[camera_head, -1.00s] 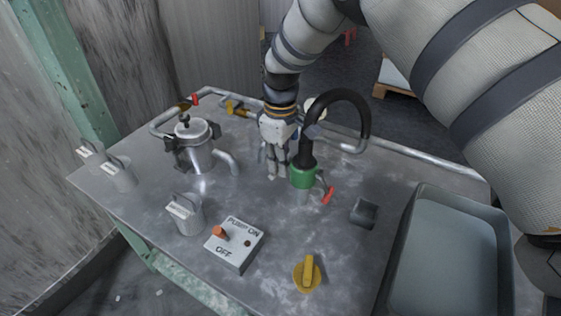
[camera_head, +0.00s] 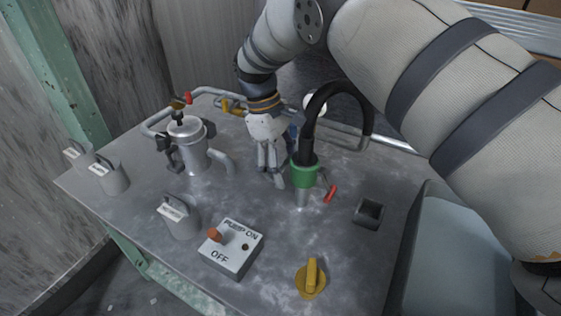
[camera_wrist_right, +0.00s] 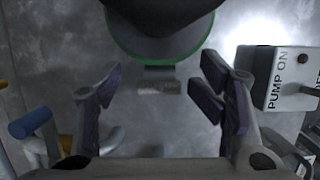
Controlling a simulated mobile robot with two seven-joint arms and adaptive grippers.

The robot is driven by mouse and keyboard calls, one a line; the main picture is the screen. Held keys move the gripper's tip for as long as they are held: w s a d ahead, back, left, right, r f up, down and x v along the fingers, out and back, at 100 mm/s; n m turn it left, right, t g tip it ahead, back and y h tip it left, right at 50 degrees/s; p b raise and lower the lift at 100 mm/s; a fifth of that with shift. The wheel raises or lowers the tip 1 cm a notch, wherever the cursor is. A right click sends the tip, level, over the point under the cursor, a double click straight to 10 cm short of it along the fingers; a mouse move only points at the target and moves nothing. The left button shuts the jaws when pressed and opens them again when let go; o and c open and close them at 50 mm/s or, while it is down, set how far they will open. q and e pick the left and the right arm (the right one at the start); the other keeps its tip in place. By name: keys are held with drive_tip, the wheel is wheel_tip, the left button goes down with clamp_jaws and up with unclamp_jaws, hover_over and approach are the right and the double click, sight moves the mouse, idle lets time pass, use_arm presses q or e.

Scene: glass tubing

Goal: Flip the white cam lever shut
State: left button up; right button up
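A green coupling (camera_head: 305,175) on the end of a black hose sits on a pipe stub on the steel table. A red lever (camera_head: 330,193) sticks out on its right side. In the right wrist view a pale tab (camera_wrist_right: 158,82), which looks like the white cam lever, sticks out under the green collar (camera_wrist_right: 122,48). In the head view I cannot make this lever out beside my gripper. My right gripper (camera_head: 271,180) is just left of the coupling, pointing down. Its fingers (camera_wrist_right: 165,95) are apart and empty, with the tab between and beyond them. My left gripper is out of view.
A pump switch box (camera_head: 232,248), a yellow knob (camera_head: 311,278) and a small grey block (camera_head: 368,212) stand in front. A lidded metal pot (camera_head: 190,147) and labelled grey weights (camera_head: 178,217) are to the left. A grey tray (camera_head: 440,250) is at right. A blue handle (camera_wrist_right: 30,122) is near the gripper.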

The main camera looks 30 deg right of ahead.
drive_tip(key=shift+w+a+r, duration=0.1)
drive_tip(key=shift+w+r, duration=0.05)
drive_tip(key=v, duration=1.1)
drive_tip(key=shift+r, duration=0.4)
